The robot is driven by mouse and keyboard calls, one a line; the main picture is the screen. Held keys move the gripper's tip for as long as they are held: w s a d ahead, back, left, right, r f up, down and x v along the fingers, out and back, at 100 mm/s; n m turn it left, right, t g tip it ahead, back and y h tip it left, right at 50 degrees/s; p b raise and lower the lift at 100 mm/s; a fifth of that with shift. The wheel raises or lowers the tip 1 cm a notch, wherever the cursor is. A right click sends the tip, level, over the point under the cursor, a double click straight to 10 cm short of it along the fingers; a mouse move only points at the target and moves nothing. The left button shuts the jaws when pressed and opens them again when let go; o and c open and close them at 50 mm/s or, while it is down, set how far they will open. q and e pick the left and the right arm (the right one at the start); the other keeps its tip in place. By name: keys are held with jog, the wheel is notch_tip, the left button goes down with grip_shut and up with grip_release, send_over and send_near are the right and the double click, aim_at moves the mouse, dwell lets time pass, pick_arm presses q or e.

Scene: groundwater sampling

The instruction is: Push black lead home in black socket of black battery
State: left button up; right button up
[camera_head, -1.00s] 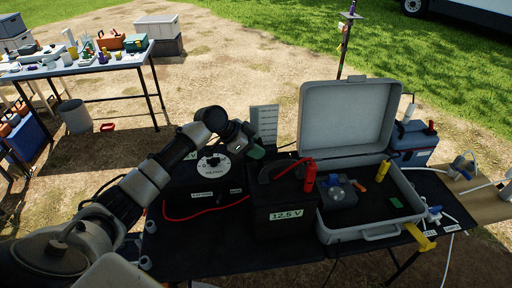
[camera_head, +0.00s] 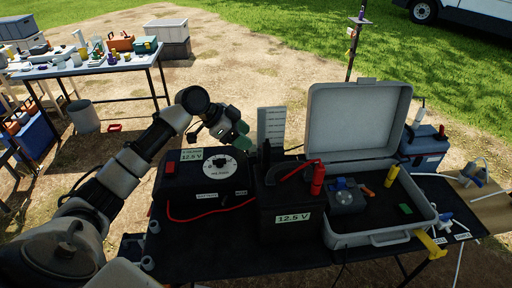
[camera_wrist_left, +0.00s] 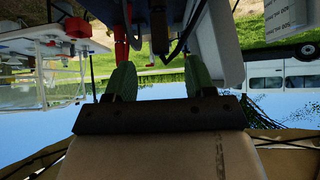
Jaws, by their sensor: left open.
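The black battery (camera_head: 268,222), with a 12.5 V label, stands at the table's front middle. A dark upright piece at its top left looks like the black lead's plug (camera_head: 266,154); its socket is hidden and I cannot tell how deep it sits. A black plug also shows in the left wrist view (camera_wrist_left: 159,30), beyond the fingers and between them in the picture. My left gripper (camera_head: 238,134), with green fingertips, is open and empty, left of the plug and apart from it. Its spread fingers show in the left wrist view (camera_wrist_left: 158,80). My right gripper is not in view.
A red plug (camera_head: 317,180) stands on the battery's right. An open grey case (camera_head: 378,239) is right of it. A black box with a dial (camera_head: 190,190) is left, with a red lead lying in front. A pale upright panel (camera_head: 271,128) stands behind the battery.

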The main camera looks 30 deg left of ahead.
pick_arm(q)
jog(key=shift+v, duration=1.5)
